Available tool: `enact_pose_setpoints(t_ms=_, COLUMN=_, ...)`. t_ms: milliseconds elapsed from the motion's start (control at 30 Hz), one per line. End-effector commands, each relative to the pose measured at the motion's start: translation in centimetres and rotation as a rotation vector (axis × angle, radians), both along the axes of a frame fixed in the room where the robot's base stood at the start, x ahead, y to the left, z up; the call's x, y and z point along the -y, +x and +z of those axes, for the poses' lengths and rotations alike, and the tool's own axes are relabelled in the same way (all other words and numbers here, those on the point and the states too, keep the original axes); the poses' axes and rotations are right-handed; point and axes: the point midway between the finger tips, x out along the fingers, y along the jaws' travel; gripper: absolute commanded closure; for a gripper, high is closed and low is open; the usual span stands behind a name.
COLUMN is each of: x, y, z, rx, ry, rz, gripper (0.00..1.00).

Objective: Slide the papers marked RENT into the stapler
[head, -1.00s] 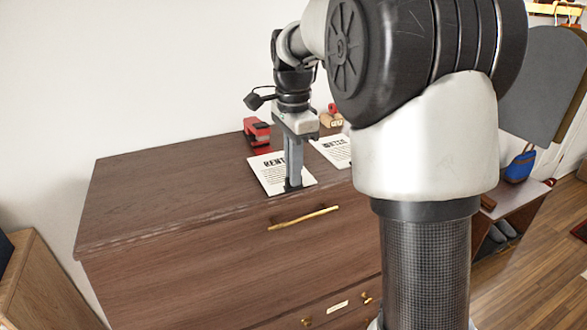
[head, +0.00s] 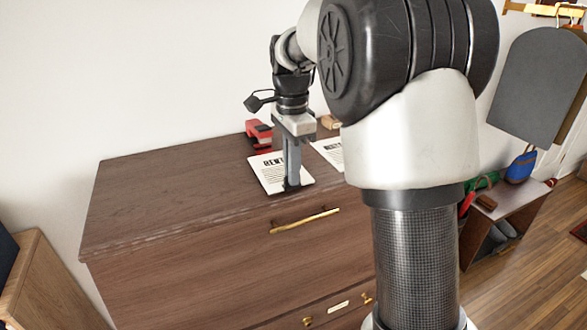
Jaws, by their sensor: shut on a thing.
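The papers marked RENT (head: 268,175) lie on top of the brown wooden dresser (head: 160,200), near its front edge. My gripper (head: 291,187) points down and is shut on the front right part of these papers. Its fingers hide part of the heading. The red and black stapler (head: 258,134) stands on the dresser behind the papers, toward the wall. The back edge of the papers is close to the stapler; I cannot tell whether they touch.
A second printed sheet (head: 328,152) lies to the right, partly hidden by my arm. A small wooden item (head: 329,122) is behind it. The dresser top is clear on the left. A low shelf with a blue bag (head: 521,167) stands at the right.

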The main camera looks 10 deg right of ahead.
Motion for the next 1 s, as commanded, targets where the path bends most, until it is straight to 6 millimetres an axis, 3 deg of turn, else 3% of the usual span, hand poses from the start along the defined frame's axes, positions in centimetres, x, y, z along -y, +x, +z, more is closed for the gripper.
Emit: enact_pose_setpoints(t_ms=1000, x=-0.4, y=1.8, z=0.1, rx=-0.001, ry=0.0, rz=0.0, gripper=1.0)
